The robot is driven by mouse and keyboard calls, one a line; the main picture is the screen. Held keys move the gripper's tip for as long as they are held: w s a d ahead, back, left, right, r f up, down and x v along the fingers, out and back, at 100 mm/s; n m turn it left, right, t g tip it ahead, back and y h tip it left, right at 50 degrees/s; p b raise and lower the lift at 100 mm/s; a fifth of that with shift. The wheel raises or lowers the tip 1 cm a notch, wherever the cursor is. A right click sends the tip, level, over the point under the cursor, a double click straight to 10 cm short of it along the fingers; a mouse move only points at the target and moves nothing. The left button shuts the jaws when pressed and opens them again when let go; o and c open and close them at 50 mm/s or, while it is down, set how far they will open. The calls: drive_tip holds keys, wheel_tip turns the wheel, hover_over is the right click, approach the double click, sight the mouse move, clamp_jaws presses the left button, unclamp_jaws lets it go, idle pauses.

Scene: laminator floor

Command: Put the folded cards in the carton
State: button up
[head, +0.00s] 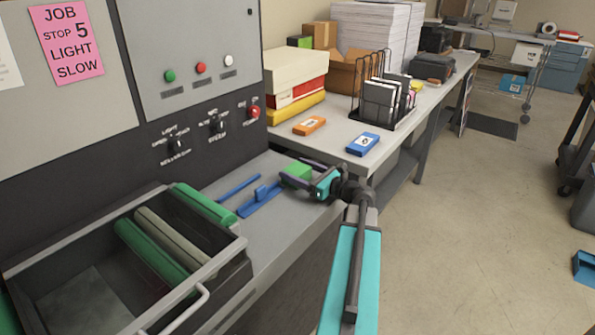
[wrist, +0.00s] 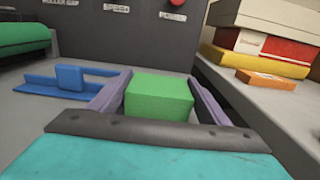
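My gripper (head: 303,175) is over the grey work surface beside the machine. Its purple fingers lie along both sides of a plain green block (wrist: 160,97) and appear shut on it, with no clear gap. The block also shows in the head view (head: 296,173); whether it touches the surface is hidden. A brown carton (head: 344,76) stands on the back table behind the wire rack, partly hidden. I see nothing clearly recognisable as folded cards. Black and white upright items (head: 380,97) stand in the wire rack, too small to tell what they are.
Blue guide pieces (head: 259,200) lie left of my gripper. An orange box (head: 310,126) and a blue box (head: 362,144) lie flat on the table, before stacked boxes (head: 296,70). The machine's open tray (head: 215,258) with green rollers is at left. Floor at right is mostly clear.

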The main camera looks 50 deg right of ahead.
drive_tip(key=shift+o, duration=1.3)
drive_tip(key=shift+r+p, duration=0.2)
drive_tip(key=shift+p, duration=0.1)
drive_tip(key=shift+s+f, duration=0.1)
drive_tip(key=shift+s, duration=0.3)
drive_tip(key=s, duration=0.3)
drive_tip(key=s+b, duration=0.1)
drive_tip(key=s, duration=0.3)
drive_tip(key=s+d+b, duration=0.1)
drive_tip(key=s, duration=0.3)
drive_tip(key=shift+s, duration=0.15)
drive_tip(key=shift+o, duration=0.4)
